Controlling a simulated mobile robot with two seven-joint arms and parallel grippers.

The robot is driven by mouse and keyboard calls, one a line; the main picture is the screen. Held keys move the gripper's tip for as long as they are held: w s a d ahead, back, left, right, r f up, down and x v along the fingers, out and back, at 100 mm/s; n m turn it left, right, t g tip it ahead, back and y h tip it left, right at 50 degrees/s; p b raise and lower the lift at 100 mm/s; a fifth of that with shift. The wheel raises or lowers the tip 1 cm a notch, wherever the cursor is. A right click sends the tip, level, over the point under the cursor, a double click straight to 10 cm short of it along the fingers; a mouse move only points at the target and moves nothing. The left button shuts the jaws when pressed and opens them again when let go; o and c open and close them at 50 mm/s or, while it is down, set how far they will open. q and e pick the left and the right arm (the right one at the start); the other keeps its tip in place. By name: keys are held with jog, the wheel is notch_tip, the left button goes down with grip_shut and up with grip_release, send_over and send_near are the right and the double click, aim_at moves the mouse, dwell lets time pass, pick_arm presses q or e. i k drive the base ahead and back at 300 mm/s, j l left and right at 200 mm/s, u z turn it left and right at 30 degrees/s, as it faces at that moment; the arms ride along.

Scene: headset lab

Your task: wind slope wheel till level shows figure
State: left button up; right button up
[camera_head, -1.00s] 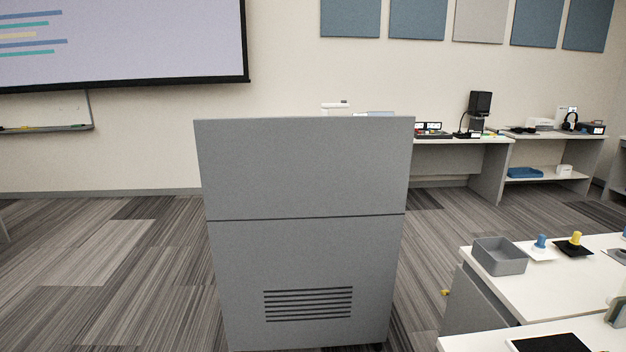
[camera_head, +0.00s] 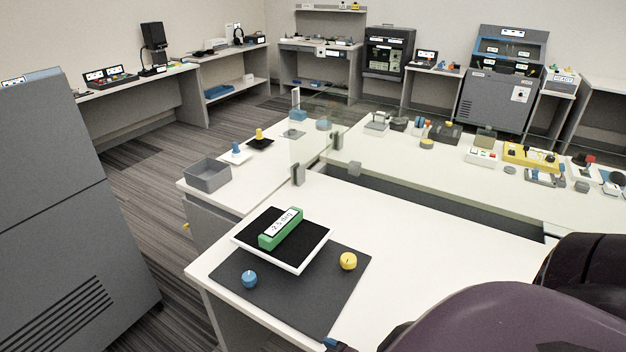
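A green level (camera_head: 281,229) with a white display lies on a black-topped tilting platform (camera_head: 300,262) with a white rim. The display shows a short reading in degrees that looks like 2.x; I cannot read it surely. The platform stands on a dark mat (camera_head: 308,303) on the near white table. A blue wheel (camera_head: 249,279) is at the platform's front left and a yellow wheel (camera_head: 348,261) at its right. Which one is the slope wheel I cannot tell.
A grey cabinet (camera_head: 60,190) stands at the left. A grey bin (camera_head: 207,175) and a glass panel (camera_head: 310,140) stand behind the platform. Tables with devices line the back; the floor at left is open.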

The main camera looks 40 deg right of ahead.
aim_at(249, 279)
jog(key=l+z, duration=0.1)
jog(key=z, duration=0.25)
jog(key=k+l+z, duration=0.1)
jog(key=z, duration=0.25)
jog(key=l+z, duration=0.1)
jog(key=z, duration=0.2)
